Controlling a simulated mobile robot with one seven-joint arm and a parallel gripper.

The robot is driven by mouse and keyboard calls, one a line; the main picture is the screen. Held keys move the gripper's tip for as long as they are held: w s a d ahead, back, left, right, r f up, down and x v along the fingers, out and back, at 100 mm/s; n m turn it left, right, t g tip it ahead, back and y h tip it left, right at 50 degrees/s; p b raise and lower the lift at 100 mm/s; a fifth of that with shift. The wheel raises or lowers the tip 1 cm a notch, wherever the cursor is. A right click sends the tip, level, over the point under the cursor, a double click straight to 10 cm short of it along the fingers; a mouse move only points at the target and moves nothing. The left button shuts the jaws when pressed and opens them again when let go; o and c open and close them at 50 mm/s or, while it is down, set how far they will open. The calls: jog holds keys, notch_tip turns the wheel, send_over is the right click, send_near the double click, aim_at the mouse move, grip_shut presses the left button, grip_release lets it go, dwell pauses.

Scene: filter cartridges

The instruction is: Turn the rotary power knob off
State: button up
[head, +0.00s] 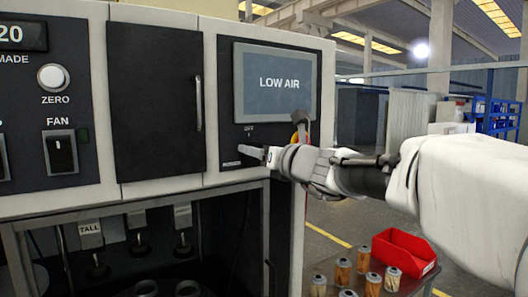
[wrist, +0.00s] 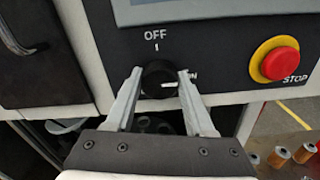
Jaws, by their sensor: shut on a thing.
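The black rotary power knob (wrist: 158,74) is on the dark panel below the OFF label (wrist: 154,36) and its short tick. A white line on the knob lies about level, pointing right, not up at the tick. My gripper (wrist: 156,78) is shut on the knob, one finger on each side. The right finger partly hides a small light mark beside the knob. In the head view my gripper (head: 248,153) reaches the panel from the right, under the LOW AIR screen (head: 277,84); the knob is hidden there.
A red STOP button (wrist: 280,62) on a yellow base sits right of the knob. A door with a handle (head: 198,103) and a FAN switch (head: 61,152) are to the left. A red bin (head: 404,252) and several filter cartridges (head: 343,270) stand lower right.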

grip_shut()
jog(key=shift+f+n+b, duration=0.1)
jog(key=shift+n+b, duration=0.2)
jog(key=shift+b, duration=0.15)
jog(key=shift+a+n+b, duration=0.1)
jog(key=shift+n+b, duration=7.1)
jog(key=shift+n, duration=1.4)
